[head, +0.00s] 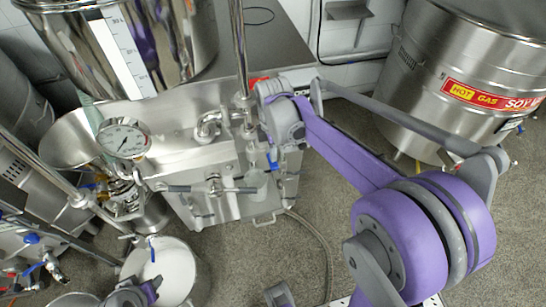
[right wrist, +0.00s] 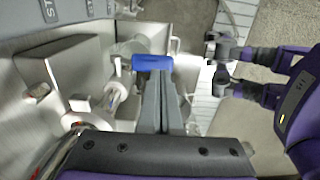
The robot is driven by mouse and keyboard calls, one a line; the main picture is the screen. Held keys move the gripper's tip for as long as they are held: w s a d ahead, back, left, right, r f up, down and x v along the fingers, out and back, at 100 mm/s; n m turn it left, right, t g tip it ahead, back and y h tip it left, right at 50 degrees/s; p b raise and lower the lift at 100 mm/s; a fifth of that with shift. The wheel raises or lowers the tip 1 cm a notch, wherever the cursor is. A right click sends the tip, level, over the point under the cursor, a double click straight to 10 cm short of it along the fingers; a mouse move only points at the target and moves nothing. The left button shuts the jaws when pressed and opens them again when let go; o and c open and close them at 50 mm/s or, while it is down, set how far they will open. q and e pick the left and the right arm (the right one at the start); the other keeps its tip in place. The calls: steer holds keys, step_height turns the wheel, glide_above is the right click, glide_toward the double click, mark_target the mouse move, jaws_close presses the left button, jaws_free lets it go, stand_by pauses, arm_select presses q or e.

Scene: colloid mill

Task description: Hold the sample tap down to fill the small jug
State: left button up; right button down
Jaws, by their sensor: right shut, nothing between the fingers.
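The blue sample tap handle (right wrist: 152,62) shows in the right wrist view at the tips of my right gripper (right wrist: 152,85). That gripper is shut, with nothing between its fingers. Its tips overlap the handle's near edge; I cannot tell whether they press on it. In the head view the blue handle (head: 272,158) is small, on the mill's front below my right wrist. A second gripper, my left one (right wrist: 222,66), comes in from the right in the wrist view, with its two fingers apart, to the right of the handle. I cannot clearly make out the small jug.
The steel mill body (head: 185,185) carries a round gauge (head: 123,138) and a large graduated vessel (head: 130,50). A white bucket (head: 165,270) stands at lower left. A steel drum (head: 450,80) stands at upper right. A hose (head: 318,240) runs over otherwise clear floor.

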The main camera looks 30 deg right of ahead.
mark_target(275, 168)
steer(key=shift+f, duration=1)
steer(key=shift+s, duration=0.1)
steer(key=shift+s+a+f+t+h+b, duration=0.1)
steer(key=shift+s+f+t+h+b, duration=0.15)
steer(key=shift+f+t, duration=0.4)
steer(key=shift+s+a+f+t+h+b, duration=0.1)
steer(key=shift+s+f+t+h+b, duration=0.2)
steer(key=shift+t, duration=0.55)
steer(key=shift+s+f+t+b, duration=0.25)
steer(key=shift+f+t+b, duration=0.25)
steer(key=shift+f+t, duration=0.65)
steer(key=shift+w+r, duration=0.1)
steer(key=shift+r, duration=0.15)
stand_by(4.0)
